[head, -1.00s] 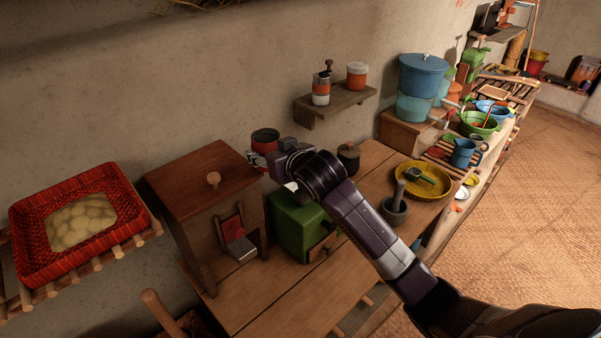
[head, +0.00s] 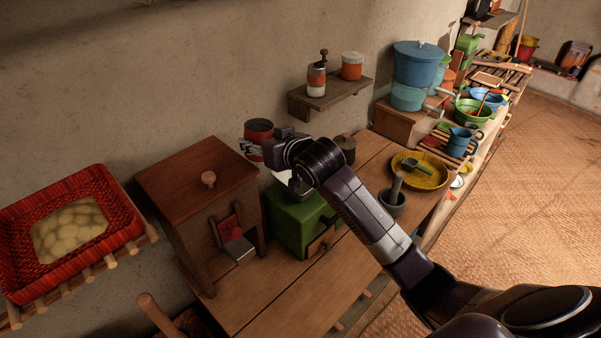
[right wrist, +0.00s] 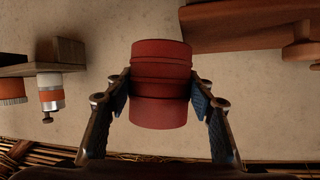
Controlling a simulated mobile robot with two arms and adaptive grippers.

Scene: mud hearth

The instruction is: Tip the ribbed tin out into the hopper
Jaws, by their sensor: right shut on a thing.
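The red ribbed tin (head: 259,130) is held up above the workbench, in front of the wall. It looks upright, with a dark open top. My right gripper (head: 252,150) is shut on its side. In the right wrist view the tin (right wrist: 160,85) sits between both fingers. The green box-shaped mill (head: 292,228) stands on the bench, below and a little right of the tin. A pale part that may be its hopper (head: 283,178) shows at its top, mostly hidden behind my wrist. My left gripper is out of view.
A lidded wooden box (head: 200,185) stands close left of the mill. A dark lidded jar (head: 346,148) is behind my arm. A mortar (head: 393,202) and a yellow tray (head: 432,179) are to the right. A wall shelf (head: 330,96) is at the back.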

